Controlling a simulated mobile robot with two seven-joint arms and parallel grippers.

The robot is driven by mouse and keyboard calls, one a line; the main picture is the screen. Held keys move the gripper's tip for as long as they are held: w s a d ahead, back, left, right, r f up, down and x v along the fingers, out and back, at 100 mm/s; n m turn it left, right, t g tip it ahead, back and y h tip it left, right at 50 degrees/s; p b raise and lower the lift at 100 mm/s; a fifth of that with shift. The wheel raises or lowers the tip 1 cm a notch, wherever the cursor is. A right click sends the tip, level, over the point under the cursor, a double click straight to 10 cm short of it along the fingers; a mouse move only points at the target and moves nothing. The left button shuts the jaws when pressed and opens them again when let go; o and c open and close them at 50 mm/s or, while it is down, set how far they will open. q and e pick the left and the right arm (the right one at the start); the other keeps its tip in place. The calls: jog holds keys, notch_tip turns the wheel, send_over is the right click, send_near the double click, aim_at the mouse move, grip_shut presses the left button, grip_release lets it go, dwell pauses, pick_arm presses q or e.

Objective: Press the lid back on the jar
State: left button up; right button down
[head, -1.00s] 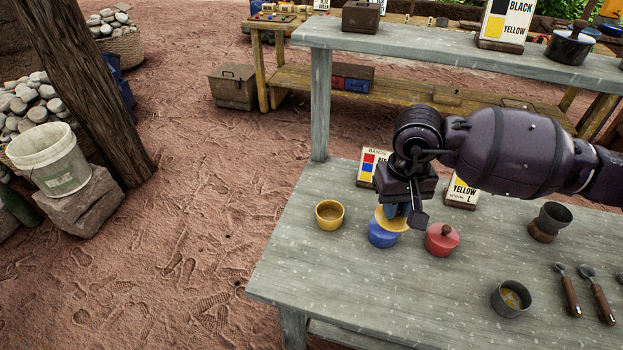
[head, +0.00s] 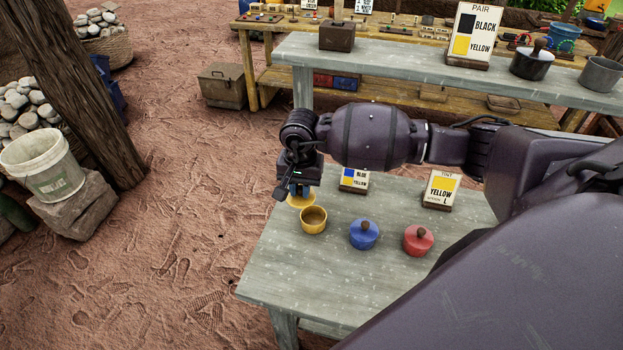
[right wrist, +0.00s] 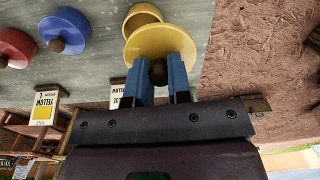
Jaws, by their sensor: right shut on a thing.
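The open yellow jar (head: 313,222) stands upright on the grey table, its mouth uncovered. My right gripper (head: 299,189) is shut on the brown knob (right wrist: 158,72) of a yellow lid (right wrist: 158,43). In the head view the lid (head: 299,201) shows just behind and left of the yellow jar, partly hidden by the gripper and the jar. In the right wrist view the lid overlaps part of the jar (right wrist: 143,15). The lid is off the jar; its exact height is hard to tell. My left gripper is out of view.
A blue lidded jar (head: 364,236) and a red lidded jar (head: 418,241) stand right of the yellow jar. Sign cards (head: 354,180) (head: 441,190) stand behind them. A raised grey shelf (head: 400,68) spans the back. The table's front left (head: 290,270) is clear.

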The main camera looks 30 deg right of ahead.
aim_at(311, 191)
jog(key=d+f+m, duration=0.1)
jog(key=d+m+p, duration=0.1)
jog(key=d, duration=0.1)
jog(key=shift+s+f, duration=0.1)
jog(key=shift+f, duration=0.3)
jog(key=shift+s+d+f+m, duration=0.1)
jog(key=shift+d+f+m, duration=0.2)
jog(key=shift+f+m, duration=0.15)
jog(key=shift+f+b, duration=0.95)
jog(key=shift+f, duration=0.9)
jog(key=shift+f+b, duration=1)
jog(key=shift+f, duration=0.25)
jog(key=shift+b, duration=0.35)
